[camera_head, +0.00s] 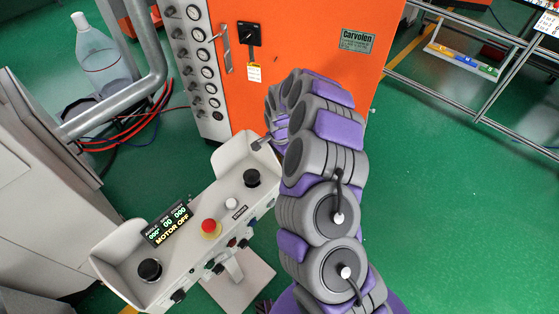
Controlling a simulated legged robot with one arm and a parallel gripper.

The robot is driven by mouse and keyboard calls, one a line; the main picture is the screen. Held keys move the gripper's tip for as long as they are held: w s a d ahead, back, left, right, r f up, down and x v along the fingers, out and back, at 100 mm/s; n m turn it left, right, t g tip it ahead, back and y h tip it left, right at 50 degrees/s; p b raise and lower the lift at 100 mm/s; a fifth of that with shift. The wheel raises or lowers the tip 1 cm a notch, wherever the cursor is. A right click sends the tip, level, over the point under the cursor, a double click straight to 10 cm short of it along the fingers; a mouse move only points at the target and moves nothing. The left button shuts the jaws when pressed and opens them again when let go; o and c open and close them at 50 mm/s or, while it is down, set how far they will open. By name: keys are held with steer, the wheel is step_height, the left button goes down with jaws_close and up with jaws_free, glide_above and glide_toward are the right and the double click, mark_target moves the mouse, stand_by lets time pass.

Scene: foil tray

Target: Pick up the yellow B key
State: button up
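I cannot make out a yellow B key for certain. A small yellow piece (440,49) lies on a white strip on the rack at the top right; it is too small to read any letter. My grey and purple arm rises through the middle of the view and bends over at its top, in front of the orange cabinet. The arm's far end, where my gripper (261,143) seems to be, is mostly hidden behind the arm, close to the control panel's upper right end. Its fingers do not show clearly, nor whether anything is in them.
The white control panel (190,228) has a red button (209,226), black knobs and a display reading "MOTOR OFF". The orange cabinet (290,45) with gauges stands behind. A clear bottle (100,60) and metal pipe (118,108) are at left. Green floor (460,200) is clear at right.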

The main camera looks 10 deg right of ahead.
steer(key=shift+d, duration=0.3)
steer(key=c, duration=0.4)
steer(key=shift+a, duration=0.15)
steer(key=c, duration=0.3)
steer(key=shift+a, duration=0.2)
steer(key=shift+c, duration=0.7)
steer(key=shift+d+r, duration=0.1)
steer(key=shift+r, duration=0.25)
step_height(320, 180, up, 15)
steer(key=p, duration=0.3)
steer(key=shift+p, duration=0.3)
steer(key=shift+f, duration=0.1)
